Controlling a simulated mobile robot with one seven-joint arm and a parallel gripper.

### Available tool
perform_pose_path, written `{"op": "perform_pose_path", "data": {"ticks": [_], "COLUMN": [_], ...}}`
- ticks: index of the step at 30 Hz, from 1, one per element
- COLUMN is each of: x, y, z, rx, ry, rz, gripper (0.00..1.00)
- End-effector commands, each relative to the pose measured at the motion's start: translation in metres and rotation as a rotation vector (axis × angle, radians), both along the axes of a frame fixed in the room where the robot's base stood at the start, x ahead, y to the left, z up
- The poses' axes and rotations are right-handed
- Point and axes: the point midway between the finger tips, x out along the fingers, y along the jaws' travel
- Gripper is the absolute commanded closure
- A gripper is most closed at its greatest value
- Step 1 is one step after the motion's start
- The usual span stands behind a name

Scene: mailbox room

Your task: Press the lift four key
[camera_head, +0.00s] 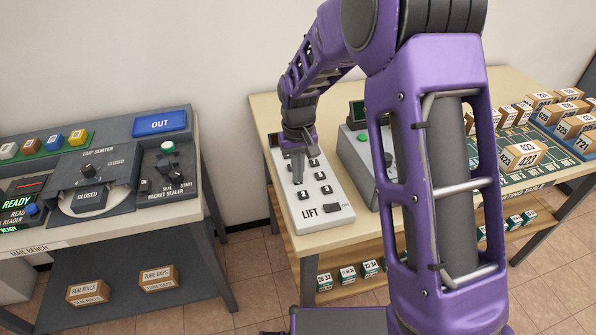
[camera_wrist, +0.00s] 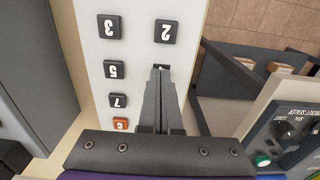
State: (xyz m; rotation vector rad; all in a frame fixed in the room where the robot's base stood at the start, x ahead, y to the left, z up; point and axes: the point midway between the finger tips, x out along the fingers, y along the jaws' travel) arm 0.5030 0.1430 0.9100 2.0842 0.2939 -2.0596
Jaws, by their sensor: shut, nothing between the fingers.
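The white lift panel (camera_head: 318,212), marked LIFT, lies on the table in the middle of the head view, with two columns of dark numbered keys. My gripper (camera_head: 298,181) points down over its left column, fingers shut and empty. In the wrist view the panel (camera_wrist: 137,57) shows keys 2 (camera_wrist: 165,32), 3 (camera_wrist: 109,26), 5 (camera_wrist: 115,69) and 7 (camera_wrist: 118,101). My fingertips (camera_wrist: 160,70) are over the key beside 5 and below 2. That key is mostly hidden and its number cannot be read. I cannot tell whether the tips touch it.
An orange key (camera_wrist: 121,124) is partly covered by my gripper body. A grey box with a green button (camera_head: 362,138) stands right of the panel. The sorting table holds several cartons (camera_head: 524,154). The mail bench (camera_head: 100,225) is left, across a floor gap.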

Motion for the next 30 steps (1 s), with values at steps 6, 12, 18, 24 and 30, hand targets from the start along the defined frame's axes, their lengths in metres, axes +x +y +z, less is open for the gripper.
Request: {"op": "perform_pose_path", "data": {"ticks": [6, 12, 18, 24, 30], "x": [-0.001, 0.002, 0.001, 0.002, 0.001], "y": [-0.003, -0.003, -0.003, -0.003, -0.003], "z": [0.037, 0.082, 0.121, 0.139, 0.141], "rx": [-0.001, 0.002, 0.002, 0.002, 0.001], "ry": [0.003, -0.007, -0.007, -0.006, -0.005], "rz": [-0.002, -0.002, -0.002, -0.001, -0.001], "gripper": [1.00, 1.00, 1.00, 1.00, 1.00]}}
